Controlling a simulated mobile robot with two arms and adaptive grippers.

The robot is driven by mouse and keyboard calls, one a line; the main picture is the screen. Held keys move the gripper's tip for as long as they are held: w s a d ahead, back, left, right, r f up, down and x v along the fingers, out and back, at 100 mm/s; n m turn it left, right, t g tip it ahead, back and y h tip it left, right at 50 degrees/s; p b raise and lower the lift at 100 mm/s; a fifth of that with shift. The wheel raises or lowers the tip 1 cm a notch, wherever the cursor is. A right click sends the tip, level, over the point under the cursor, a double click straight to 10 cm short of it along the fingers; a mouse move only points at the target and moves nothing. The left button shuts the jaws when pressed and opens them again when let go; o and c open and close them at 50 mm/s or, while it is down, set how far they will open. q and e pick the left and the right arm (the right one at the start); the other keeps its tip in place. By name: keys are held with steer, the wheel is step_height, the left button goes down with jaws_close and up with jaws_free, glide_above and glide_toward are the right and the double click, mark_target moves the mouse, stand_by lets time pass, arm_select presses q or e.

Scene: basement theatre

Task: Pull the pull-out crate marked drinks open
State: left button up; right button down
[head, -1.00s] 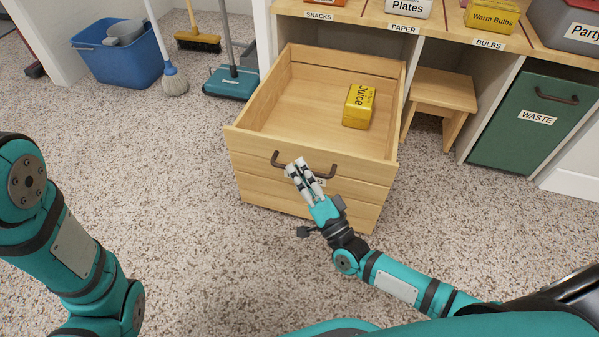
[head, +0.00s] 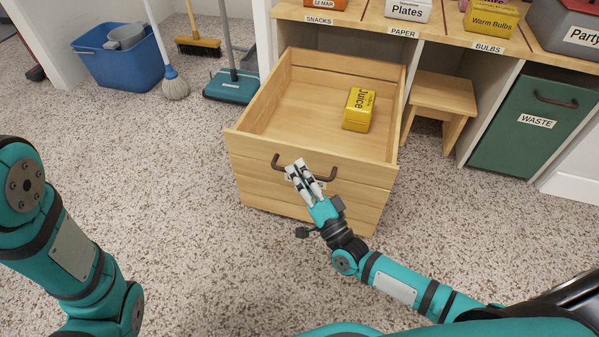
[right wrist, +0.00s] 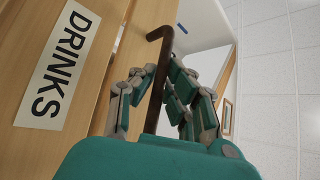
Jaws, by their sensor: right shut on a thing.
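The wooden pull-out crate (head: 240,149) stands far out from under the shelf unit in the head view, its inside visible from above. A yellow Juice box (head: 358,108) is inside it, towards the right. The DRINKS label (right wrist: 57,66) shows on its front in the right wrist view. My right gripper (head: 296,170) is shut on the dark bar handle (head: 277,161) at the crate's front. The handle also shows between the fingers in the right wrist view (right wrist: 157,85). Only links of my left arm show at the left; its gripper is out of view.
A green WASTE bin (head: 515,130) and a wooden step stool (head: 440,95) stand right of the crate. A blue bucket (head: 120,65), a mop (head: 173,84) and a teal sweeper (head: 232,86) stand at the back left. The speckled floor in front is clear.

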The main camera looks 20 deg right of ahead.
steer(key=w+d, duration=0.2)
steer(key=w, duration=0.1)
steer(key=w+d, duration=0.1)
steer(key=shift+w+d+f+b, duration=0.15)
steer(key=shift+w+f+b, duration=0.05)
steer(key=shift+w+b, duration=0.2)
steer(key=c, duration=1.6)
jaws_free()
steer(key=shift+c, duration=0.2)
steer(key=shift+s, duration=0.1)
glide_toward(307, 156)
steer(key=f, duration=0.1)
steer(key=d+f, duration=0.1)
steer(key=f, duration=0.1)
steer(key=shift+r, duration=0.1)
